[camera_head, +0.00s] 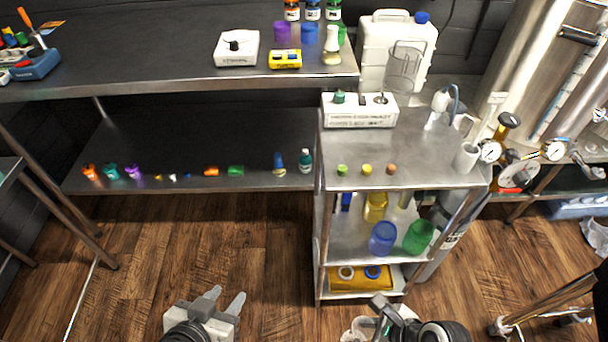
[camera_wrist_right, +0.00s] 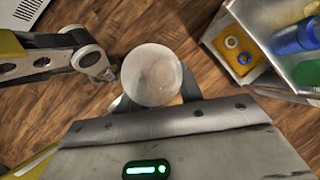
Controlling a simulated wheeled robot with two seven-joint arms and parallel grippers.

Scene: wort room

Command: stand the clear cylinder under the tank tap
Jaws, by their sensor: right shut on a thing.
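My right gripper (camera_head: 378,318) is low at the bottom centre of the head view, in front of the steel cart. It is shut on the clear cylinder (camera_wrist_right: 152,76), which shows end-on as a pale round shape between the fingers in the wrist view. In the head view the cylinder (camera_head: 358,327) is partly cut off and hidden by the gripper. The steel tank (camera_head: 525,65) stands at the right, and what looks like its tap (camera_head: 588,166) is low on its front. My left gripper (camera_head: 226,299) is open and empty above the floor.
The steel cart (camera_head: 430,160) stands between me and the back bench, with coloured cups on its middle shelf. A clear jug (camera_head: 404,68) stands by a white canister (camera_head: 372,48). Pressure gauges (camera_head: 490,151) and a metal stand (camera_head: 550,308) are at right. The wooden floor (camera_head: 270,250) is clear at centre-left.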

